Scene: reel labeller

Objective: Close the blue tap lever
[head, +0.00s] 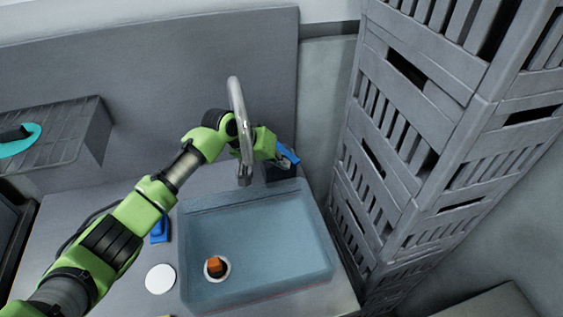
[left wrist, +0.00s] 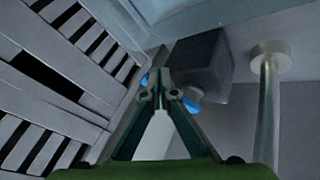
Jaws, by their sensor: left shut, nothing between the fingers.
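The blue tap lever (head: 288,153) is at the back right of the sink, to the right of the grey curved tap spout (head: 240,120). My left arm reaches past the spout, and my left gripper (head: 283,162) is right at the lever, partly hidden. In the left wrist view the fingers of my left gripper (left wrist: 163,88) are shut and empty at their tips. Blue parts of the lever (left wrist: 191,106) show on both sides of the fingertips, the middle hidden by them. Whether the fingers touch the lever I cannot tell. My right gripper is out of view.
The blue-grey sink basin (head: 265,235) holds an orange and black object (head: 215,266) at its drain. A dark block (left wrist: 205,62) stands beside the lever. Tall grey crates (head: 400,130) stand close on the right. A white disc (head: 160,279) lies left of the basin.

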